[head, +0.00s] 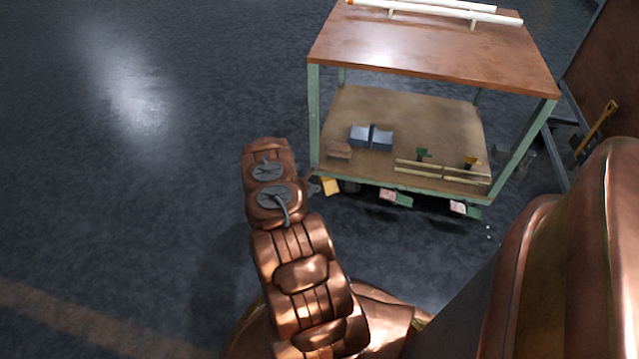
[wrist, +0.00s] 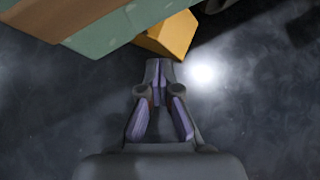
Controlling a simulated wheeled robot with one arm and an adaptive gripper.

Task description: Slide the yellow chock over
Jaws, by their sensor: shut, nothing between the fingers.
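The yellow chock (head: 331,186) is on the floor by the near left corner of the cart, low beside a caster. In the wrist view the chock (wrist: 168,37) is at the top, partly hidden under the green cart edge. My gripper (wrist: 159,62) is shut and empty, with its fingertips close to the chock's near side. I cannot tell whether they touch. In the head view my gripper (head: 314,187) is small and dark, just left of the chock, mostly hidden by my arm.
The cart's green frame (wrist: 110,35) overhangs the chock. Green and pink pieces (head: 396,197) show beneath the front edge. A yellow-handled tool (head: 597,130) stands at right. The floor at left is clear.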

